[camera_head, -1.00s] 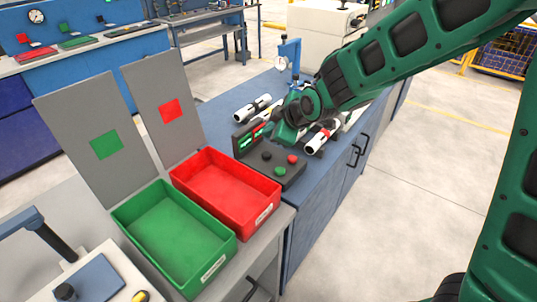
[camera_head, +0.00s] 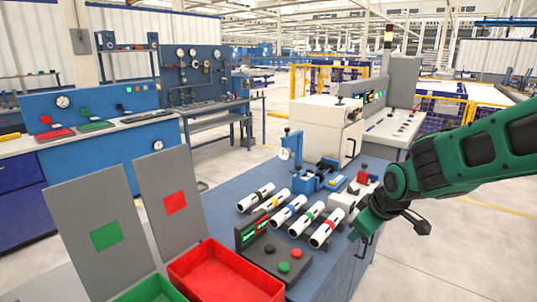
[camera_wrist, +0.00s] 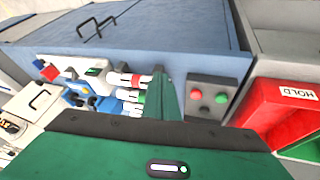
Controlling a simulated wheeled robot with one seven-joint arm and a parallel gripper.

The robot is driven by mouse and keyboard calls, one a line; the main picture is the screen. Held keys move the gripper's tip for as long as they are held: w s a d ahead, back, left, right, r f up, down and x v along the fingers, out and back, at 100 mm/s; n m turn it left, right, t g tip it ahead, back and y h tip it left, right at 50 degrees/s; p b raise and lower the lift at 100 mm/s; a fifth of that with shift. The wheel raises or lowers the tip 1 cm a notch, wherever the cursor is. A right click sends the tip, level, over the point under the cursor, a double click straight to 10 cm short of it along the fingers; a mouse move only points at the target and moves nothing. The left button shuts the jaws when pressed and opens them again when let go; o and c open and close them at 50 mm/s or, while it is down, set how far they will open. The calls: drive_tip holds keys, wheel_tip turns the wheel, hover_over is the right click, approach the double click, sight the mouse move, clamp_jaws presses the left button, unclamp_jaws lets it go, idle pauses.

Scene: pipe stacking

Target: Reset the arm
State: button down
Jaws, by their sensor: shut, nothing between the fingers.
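My gripper (camera_head: 362,228) is shut and empty at the right edge of the blue bench, beside the row of pipes in the head view. Its green fingers (camera_wrist: 168,97) stand together in the wrist view. Several white pipes (camera_head: 292,208) with coloured bands lie side by side on the bench. The nearest, red-banded pipe (camera_head: 326,228) is just left of my gripper. In the wrist view, the fingers partly cover the pipes (camera_wrist: 132,80).
The red bin (camera_head: 228,278) and green bin (camera_head: 150,290) are at the front. A blue fixture (camera_head: 308,181) stands behind the pipes. Open floor (camera_head: 440,250) lies to the right.

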drive_tip(key=s+d+r+m+g+h, duration=0.1)
drive_tip(key=s+d+m+g+h, duration=0.1)
drive_tip(key=s+d+m, duration=0.8)
drive_tip(key=s+d+m+g, duration=0.1)
drive_tip(key=s+d, duration=0.3)
drive_tip(key=s, duration=0.5)
drive_tip(key=s+d+m+g+y, duration=0.1)
drive_tip(key=s+d+m+g, duration=0.1)
drive_tip(key=s, duration=0.8)
drive_tip(key=shift+s+d+r+m+g, duration=0.15)
drive_tip(key=shift+d+r+m+g, duration=0.15)
drive_tip(key=shift+d+m, duration=0.5)
